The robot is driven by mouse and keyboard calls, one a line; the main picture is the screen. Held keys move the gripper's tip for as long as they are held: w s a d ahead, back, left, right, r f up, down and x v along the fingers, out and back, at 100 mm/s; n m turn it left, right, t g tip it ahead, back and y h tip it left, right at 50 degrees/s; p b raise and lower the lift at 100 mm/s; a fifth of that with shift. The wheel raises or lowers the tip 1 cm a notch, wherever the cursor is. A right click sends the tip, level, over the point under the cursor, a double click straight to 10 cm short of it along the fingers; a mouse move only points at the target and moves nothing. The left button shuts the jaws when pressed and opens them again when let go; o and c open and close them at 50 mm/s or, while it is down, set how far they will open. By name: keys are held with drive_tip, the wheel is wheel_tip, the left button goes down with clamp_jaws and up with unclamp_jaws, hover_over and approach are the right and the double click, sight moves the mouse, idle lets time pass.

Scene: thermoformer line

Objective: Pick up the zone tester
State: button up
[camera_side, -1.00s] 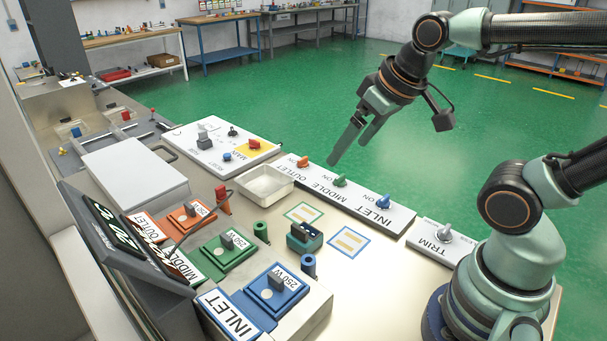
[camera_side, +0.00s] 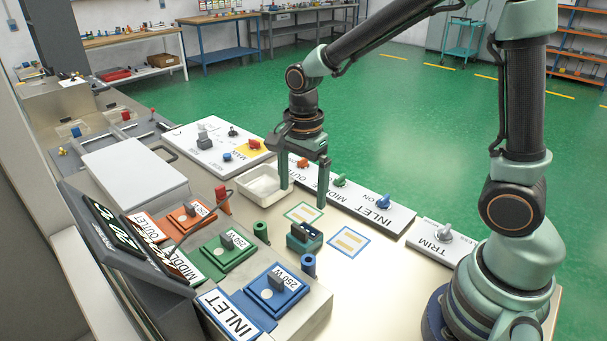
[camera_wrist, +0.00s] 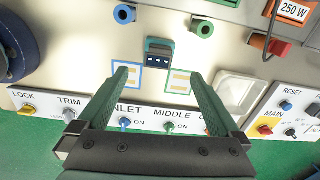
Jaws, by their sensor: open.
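A small teal block with a dark top and light marks (camera_side: 304,238), which looks like the zone tester, stands upright on the bench between two outlined squares. In the wrist view the zone tester (camera_wrist: 159,54) is above the line between my fingertips, roughly centred. My gripper (camera_side: 303,197) points down, open and empty, over the bench near the green-outlined square (camera_side: 303,213). It is apart from the tester, on its far side in the side view. Both fingers of my gripper (camera_wrist: 160,76) show in the wrist view.
The switch strip (camera_side: 365,208) with coloured knobs lies close beside the gripper. A white tray (camera_side: 258,199), a green cylinder (camera_side: 261,232) and a blue cylinder (camera_side: 308,266) stand near the tester. A blue-outlined square (camera_side: 349,242) lies clear on the bench.

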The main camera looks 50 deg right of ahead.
sight(301, 234)
drive_tip(key=shift+w+a+f+m, duration=0.1)
drive_tip(key=shift+f+m, duration=0.3)
drive_tip(key=shift+f, duration=0.35)
wheel_tip(301, 234, down, 12)
drive_tip(key=shift+r, duration=0.25)
drive_tip(key=shift+c, duration=0.3)
drive_tip(key=c, duration=1.3)
drive_tip(key=shift+r, duration=0.1)
drive_tip(key=shift+c, duration=0.2)
